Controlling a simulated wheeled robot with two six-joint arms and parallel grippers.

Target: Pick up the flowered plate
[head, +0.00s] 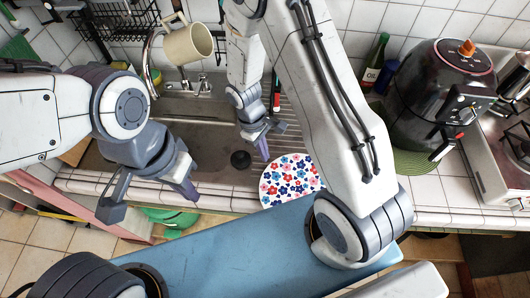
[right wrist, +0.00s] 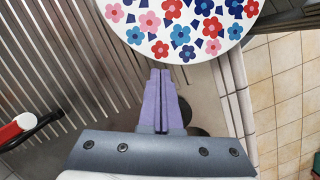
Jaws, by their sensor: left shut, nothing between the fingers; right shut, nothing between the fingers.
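The flowered plate (head: 290,182) is white with red, pink and blue flowers. My right gripper (head: 263,152) is shut and empty, over the sink side just left of the plate. In the right wrist view its purple fingers (right wrist: 160,75) are pressed together, pointing towards the plate's edge. My left gripper (head: 190,192) is shut and empty, further left above the counter's front edge.
The steel sink (head: 185,125) with its drain and ribbed drainboard lies behind. A beige mug (head: 187,44) hangs near the faucet. A black air fryer (head: 437,90), a green oil bottle (head: 375,62) and a stove (head: 485,150) are at the right. A blue surface (head: 230,255) lies in front.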

